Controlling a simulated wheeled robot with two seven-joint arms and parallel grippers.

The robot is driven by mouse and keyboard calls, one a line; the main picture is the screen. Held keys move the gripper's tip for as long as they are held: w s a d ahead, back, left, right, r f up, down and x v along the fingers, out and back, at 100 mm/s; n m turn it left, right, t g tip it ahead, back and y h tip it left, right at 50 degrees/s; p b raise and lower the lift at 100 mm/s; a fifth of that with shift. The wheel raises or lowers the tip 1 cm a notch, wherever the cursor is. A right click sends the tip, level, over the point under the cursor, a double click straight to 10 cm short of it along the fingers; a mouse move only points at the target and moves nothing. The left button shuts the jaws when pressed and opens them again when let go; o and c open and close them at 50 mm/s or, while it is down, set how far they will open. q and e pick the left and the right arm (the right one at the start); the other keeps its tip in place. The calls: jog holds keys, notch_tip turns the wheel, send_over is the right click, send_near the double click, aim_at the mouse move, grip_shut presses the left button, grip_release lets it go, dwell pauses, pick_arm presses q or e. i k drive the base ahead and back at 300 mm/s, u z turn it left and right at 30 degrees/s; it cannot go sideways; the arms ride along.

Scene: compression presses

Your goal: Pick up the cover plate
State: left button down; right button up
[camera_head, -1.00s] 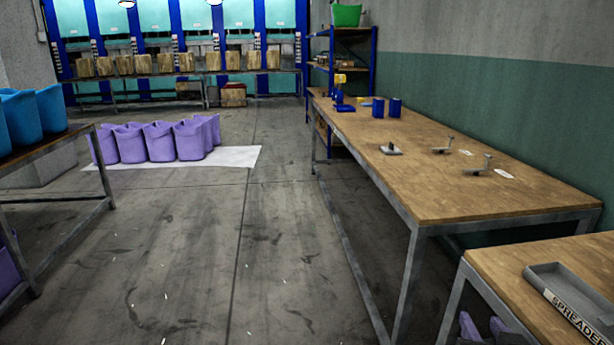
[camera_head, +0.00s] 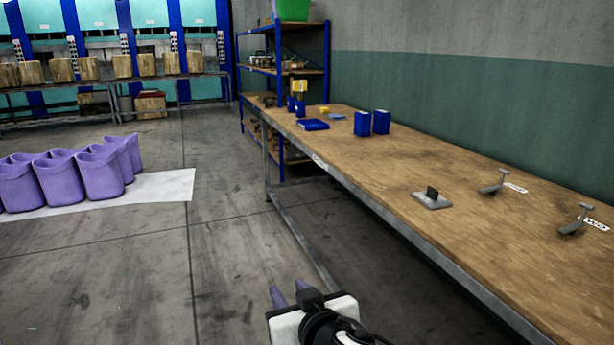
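A small flat grey plate with a dark upright grip, which looks like the cover plate (camera_head: 432,201), lies on the long wooden table near its left edge. My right gripper (camera_head: 287,289) is at the bottom of the view, left of the table and well short of the plate. Its two purple fingers are apart with nothing seen between them. My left gripper is out of view.
The long wooden table (camera_head: 400,165) also holds two grey handled tools (camera_head: 494,184) (camera_head: 577,221) beside white labels, and blue containers (camera_head: 372,123) farther back. A blue shelf (camera_head: 283,90) stands behind. Purple bins (camera_head: 97,174) stand at left; the floor between is clear.

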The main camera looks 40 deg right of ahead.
aim_at(431, 198)
jog(key=z, duration=0.1)
jog(key=i, duration=2.4)
jog(key=z, duration=1.65)
jog(key=i, duration=1.2)
jog(key=z, duration=1.15)
jog(key=i, duration=0.3)
jog(key=z, duration=0.3)
